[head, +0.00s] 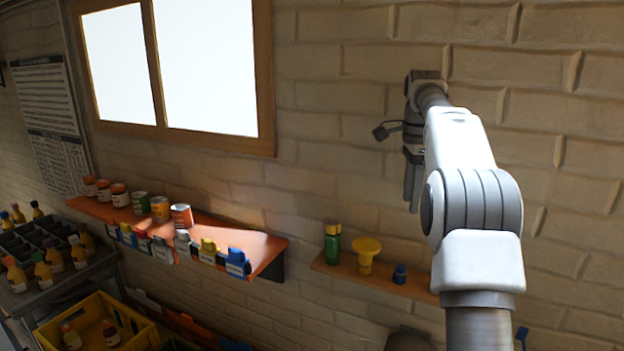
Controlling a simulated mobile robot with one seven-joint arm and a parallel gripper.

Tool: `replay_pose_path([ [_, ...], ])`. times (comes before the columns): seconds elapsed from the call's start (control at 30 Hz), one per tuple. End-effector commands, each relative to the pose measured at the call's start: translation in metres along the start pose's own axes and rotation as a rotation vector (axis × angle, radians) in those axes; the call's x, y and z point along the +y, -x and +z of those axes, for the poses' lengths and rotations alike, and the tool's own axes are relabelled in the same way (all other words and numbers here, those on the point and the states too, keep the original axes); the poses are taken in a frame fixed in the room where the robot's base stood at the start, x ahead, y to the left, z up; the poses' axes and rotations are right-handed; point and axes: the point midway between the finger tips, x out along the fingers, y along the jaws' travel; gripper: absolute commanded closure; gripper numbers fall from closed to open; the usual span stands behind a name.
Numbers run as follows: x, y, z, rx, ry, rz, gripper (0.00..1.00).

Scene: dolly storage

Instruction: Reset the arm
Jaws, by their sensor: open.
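My arm rises from the bottom right of the head view and reaches forward toward the brick wall. My gripper (413,190) hangs at its end with the fingers pointing down. It is open, with nothing visible between the fingers. It is above the small wooden shelf (333,268) and apart from the things on it. My arm hides the right part of that shelf.
The small shelf holds a green bottle (332,243), a yellow funnel-like object (365,255) and a blue item (400,274). A yellow crate (147,322) and a dark bottle tray (97,258) stand lower left.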

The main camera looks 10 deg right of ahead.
Motion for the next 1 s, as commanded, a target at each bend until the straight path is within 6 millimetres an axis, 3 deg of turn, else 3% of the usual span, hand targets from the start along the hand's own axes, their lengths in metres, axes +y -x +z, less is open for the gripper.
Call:
replay_pose_path([
  [0.17, 0.021, 0.017, 0.016, 0.004, 0.141, -0.044, 0.4],
  [0.53, 0.111, 0.034, 0.061, 0.05, 0.623, -0.177, 0.4],
  [0.77, 0.178, 0.019, 0.081, 0.105, 0.921, -0.255, 0.4],
  [1.0, 0.252, -0.018, 0.096, 0.184, 1.231, -0.331, 0.4],
])
